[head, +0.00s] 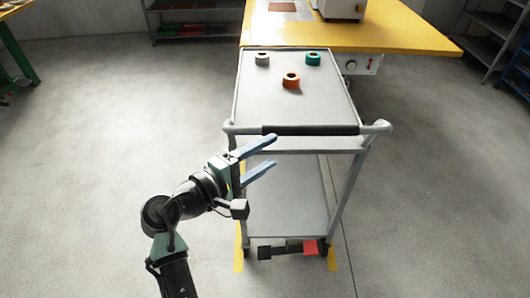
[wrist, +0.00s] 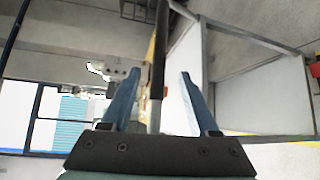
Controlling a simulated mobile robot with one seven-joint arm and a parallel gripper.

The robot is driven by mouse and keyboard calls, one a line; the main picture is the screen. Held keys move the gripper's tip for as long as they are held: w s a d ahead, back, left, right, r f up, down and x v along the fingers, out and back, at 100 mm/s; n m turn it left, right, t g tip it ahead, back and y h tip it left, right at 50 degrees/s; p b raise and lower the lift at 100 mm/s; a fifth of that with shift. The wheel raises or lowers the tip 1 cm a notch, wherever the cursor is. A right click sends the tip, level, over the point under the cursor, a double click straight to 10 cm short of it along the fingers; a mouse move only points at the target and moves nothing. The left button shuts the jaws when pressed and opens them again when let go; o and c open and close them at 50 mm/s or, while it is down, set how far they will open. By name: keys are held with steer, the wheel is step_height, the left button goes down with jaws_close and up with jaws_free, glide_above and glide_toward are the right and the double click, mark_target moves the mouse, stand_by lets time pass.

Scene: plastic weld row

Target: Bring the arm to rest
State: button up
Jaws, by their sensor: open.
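My gripper (head: 266,160) is open and empty, with two blue fingers spread apart. It is raised in front of the grey cart (head: 240,95), just below and near the left part of its dark push handle (head: 310,130). In the wrist view, the gripper (wrist: 157,95) shows both fingers with nothing held between them, and the dark handle bar (wrist: 160,50) runs up behind the gap. I cannot tell whether a finger touches the handle. My arm reaches up from the lower left in the head view.
A yellow-topped table (head: 400,38) stands behind the cart. A red pedal (head: 310,248) shows at the cart's base. Floor to the left and right is clear.

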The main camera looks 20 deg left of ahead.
steer(key=w+d+r+m+t+y, duration=0.1)
steer(key=d+r+m+t+y, duration=0.2)
steer(key=r, duration=0.7)
steer(key=w+d+r+m+t+y, duration=0.1)
steer(key=w+d+r+m+y, duration=0.3)
steer(key=r, duration=0.6)
steer(key=s+d+r+m+t, duration=0.3)
steer(key=s+r+m+t, duration=0.15)
steer(key=s+r, duration=0.7)
steer(key=s+d+r+m+t, duration=0.4)
steer(key=s+r, duration=0.5)
steer(key=r, duration=0.5)
step_height(320, 180, up, 13)
steer(key=w+a+n+p, duration=0.1)
steer(key=p, duration=1.2)
steer(key=shift+w+f+y+p, duration=0.15)
steer(key=shift+y+p, duration=0.15)
steer(key=shift+p, duration=0.1)
steer(key=shift+t, duration=0.25)
